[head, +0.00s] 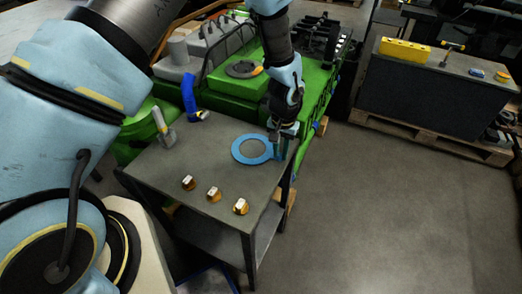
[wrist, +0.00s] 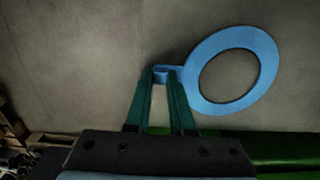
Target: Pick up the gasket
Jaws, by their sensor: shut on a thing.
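The gasket (head: 239,155) is a flat blue ring with a small tab, at the grey table's far right part in the head view. It also shows in the wrist view (wrist: 267,47), right of the fingers. My gripper (head: 277,149) is at the gasket's right side. In the wrist view my gripper (wrist: 161,76) has its two green fingers shut on the gasket's tab. I cannot tell whether the ring rests on the tabletop or is slightly above it.
The grey table (head: 165,180) also holds several brass-coloured fittings (head: 213,193) and an upright grey tool (head: 163,130). A green engine (head: 225,103) stands close behind. A dark bench (head: 425,95) with a yellow block (head: 404,50) stands at the right. Floor between is clear.

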